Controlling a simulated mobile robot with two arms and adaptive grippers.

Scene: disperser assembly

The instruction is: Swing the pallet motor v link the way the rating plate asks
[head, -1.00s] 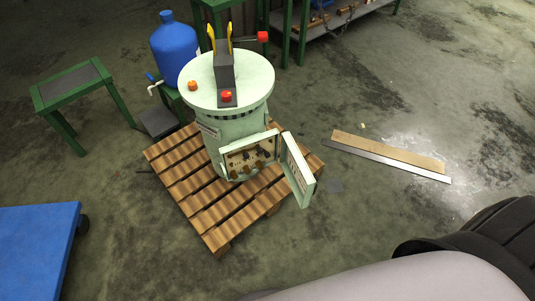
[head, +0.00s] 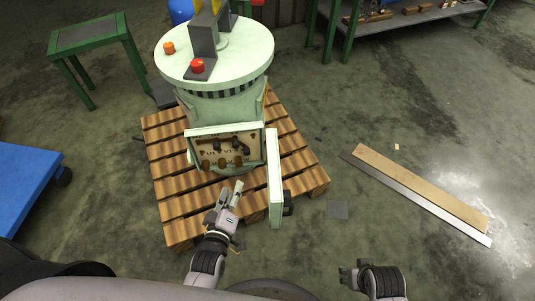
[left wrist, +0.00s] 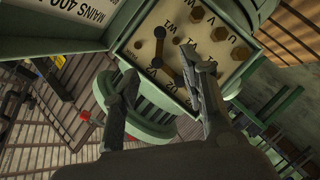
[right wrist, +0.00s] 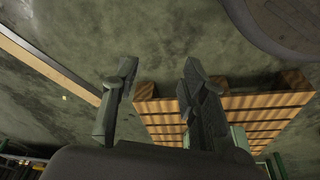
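The pale green motor (head: 228,110) stands upright on a wooden pallet. Its terminal box (head: 225,152) is open, with the door (head: 274,180) swung out to the right. The terminal board (left wrist: 200,50) has brown hex bolts marked with U, V and W lettering. Dark link bars (left wrist: 158,48) lie across some terminals; I cannot tell which is the v link. A plate reading "MAINS 400" (left wrist: 58,82) is partly cut off in the left wrist view. My left gripper (head: 232,188) is open and empty, just in front of the box. My right gripper (head: 357,272) is open and empty, right of the pallet.
The wooden pallet (head: 178,188) lies under the motor. A wood plank and metal strip (head: 420,190) lie on the floor at right. A green stand (head: 90,35), blue cart (head: 25,190) and green shelf (head: 400,20) stand around. The floor right of the pallet is largely clear.

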